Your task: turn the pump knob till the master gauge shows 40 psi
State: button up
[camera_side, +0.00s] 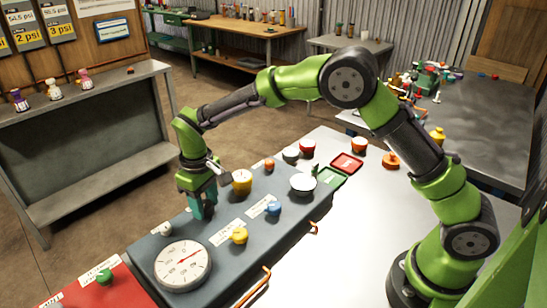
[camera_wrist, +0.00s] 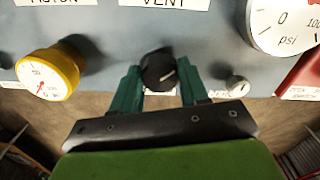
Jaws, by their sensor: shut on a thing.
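The master gauge (camera_side: 183,265) is the large white round dial at the near end of the grey panel. Its red needle points to the upper right in the side view, but the numbers are too small to read. In the wrist view only part of the gauge (camera_wrist: 283,22) shows, with 0, 100 and psi, and no needle in sight. My gripper (camera_wrist: 160,82) is shut around a black knob (camera_wrist: 158,68), apparently the pump knob, with a white pointer line on it. Its label is mostly hidden. In the side view my gripper (camera_side: 203,208) hides this knob.
A small yellow gauge (camera_wrist: 48,74) stands left of the knob in the wrist view. A small silver knob (camera_wrist: 237,87) is to the right. A yellow knob (camera_side: 239,235) and a blue knob (camera_side: 273,208) sit on the panel (camera_side: 222,225).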

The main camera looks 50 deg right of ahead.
aim_at(204, 204)
jog(key=m, duration=0.4)
jog(key=shift+r+m, duration=0.1)
jog(key=shift+m, duration=0.3)
dwell(0.4)
jog(key=o, duration=1.1)
jog(key=shift+c, duration=0.2)
notch_tip(204, 204, up, 17)
jog(key=shift+w, duration=0.15)
